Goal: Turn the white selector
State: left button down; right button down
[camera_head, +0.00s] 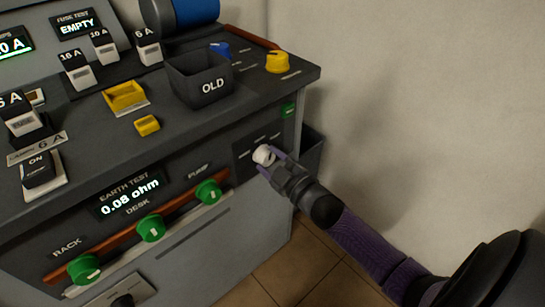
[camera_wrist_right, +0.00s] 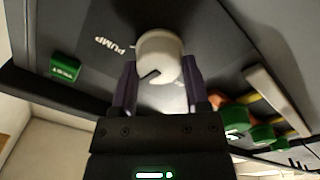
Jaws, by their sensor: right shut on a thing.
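The white selector (camera_head: 263,155) is a round white knob on a dark plate at the right end of the desk's front panel. My right gripper (camera_head: 269,163) reaches it from the lower right and is shut on it. In the right wrist view the white selector (camera_wrist_right: 160,58) has a dark pointer line. There the two fingers of my right gripper (camera_wrist_right: 160,92) stand on either side of it. The small labels around the selector are too blurred to read in the head view. My left gripper is not in view.
Green knobs (camera_head: 151,228) sit left of the selector along a brown rail. A small green block (camera_head: 288,110) is above it. The OLD bin (camera_head: 203,88) and a yellow knob (camera_head: 278,62) are on the desk top. A bare wall (camera_head: 430,90) is at the right.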

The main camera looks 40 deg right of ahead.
jog(key=n, duration=0.2)
jog(key=shift+n, duration=0.4)
jog(key=n, duration=0.2)
jog(key=shift+f+n+p, duration=0.1)
jog(key=shift+n+p, duration=0.2)
jog(key=shift+n, duration=0.1)
jog(key=n, duration=0.2)
jog(key=shift+n, duration=0.4)
jog(key=n, duration=0.3)
jog(key=shift+f+y+b, duration=0.1)
jog(key=shift+y+b, duration=0.2)
jog(key=shift+n, duration=1.1)
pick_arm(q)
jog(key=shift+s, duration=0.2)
pick_arm(e)
jog(key=shift+n, duration=0.3)
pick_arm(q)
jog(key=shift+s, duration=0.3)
pick_arm(e)
jog(key=shift+n, duration=0.3)
